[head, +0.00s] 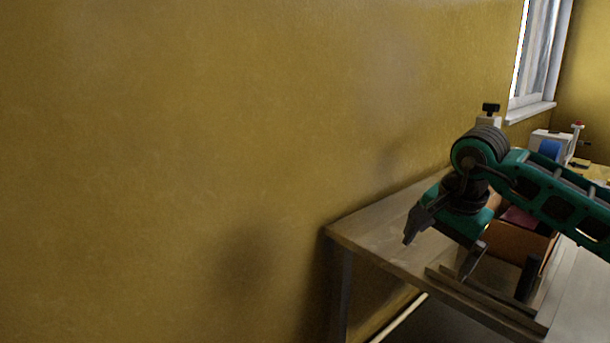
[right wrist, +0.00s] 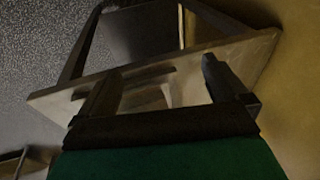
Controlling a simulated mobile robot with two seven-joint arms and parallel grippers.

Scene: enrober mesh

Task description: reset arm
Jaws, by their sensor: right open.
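My right arm, green and black, comes in from the right edge of the head view. Its gripper (head: 440,252) is over the left part of a wooden table (head: 375,232), with its fingers apart and nothing between them. In the right wrist view the two dark fingers of the right gripper (right wrist: 160,90) are spread, and the table (right wrist: 250,52) shows beyond them. I cannot tell the exact height of the gripper above the table. My left gripper is not in view.
An orange-brown box (head: 520,240) stands on the table, partly behind my right arm. A white device with a blue part (head: 549,150) stands farther back. A yellow wall (head: 200,150) runs behind the table, with a window (head: 535,55) at upper right.

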